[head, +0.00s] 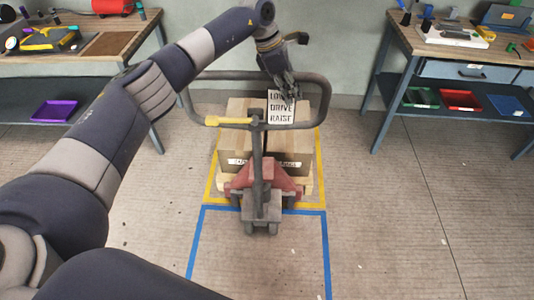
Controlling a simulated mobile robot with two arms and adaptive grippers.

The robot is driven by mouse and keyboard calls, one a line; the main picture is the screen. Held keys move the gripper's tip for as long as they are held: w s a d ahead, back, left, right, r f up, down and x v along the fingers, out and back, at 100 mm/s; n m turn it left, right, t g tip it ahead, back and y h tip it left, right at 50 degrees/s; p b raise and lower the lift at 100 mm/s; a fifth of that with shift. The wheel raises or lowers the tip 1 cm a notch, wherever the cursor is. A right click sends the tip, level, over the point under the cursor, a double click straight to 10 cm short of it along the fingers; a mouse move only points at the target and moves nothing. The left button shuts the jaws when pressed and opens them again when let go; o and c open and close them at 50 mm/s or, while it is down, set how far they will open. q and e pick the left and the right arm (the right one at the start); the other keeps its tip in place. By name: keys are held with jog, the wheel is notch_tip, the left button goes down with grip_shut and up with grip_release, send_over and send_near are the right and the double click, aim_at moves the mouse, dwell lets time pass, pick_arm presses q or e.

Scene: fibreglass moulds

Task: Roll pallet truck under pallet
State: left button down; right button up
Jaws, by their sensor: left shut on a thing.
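The pallet truck has a red body (240,180), small wheels at its near end and a dark upright tiller with a loop handle (319,90). A yellow lever is on the loop's lower left. My left gripper (289,97) is shut on the handle's upper bar, right of its middle. The wooden pallet (307,187) is largely hidden behind the truck body and beneath cardboard boxes (236,140). The truck body stands close against the pallet's near side. The forks are hidden, so how far they reach under it cannot be told. My right gripper is out of view.
Yellow floor tape (322,160) frames the pallet; blue tape (327,250) outlines an area nearer me. A sign reading lower, drive, raise (281,108) is at the handle. Workbenches stand left (150,25) and right (391,45), with a wall behind. Floor beside the truck is clear.

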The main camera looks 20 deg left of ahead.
pick_arm(q)
jog(key=shift+w+d+r, duration=0.1)
jog(key=shift+r, duration=0.3)
jog(key=c, duration=1.5)
grip_release()
jog(key=shift+o, duration=0.2)
jog(key=shift+s, duration=0.35)
jog(key=shift+w+f, duration=0.1)
jog(key=shift+f, duration=0.05)
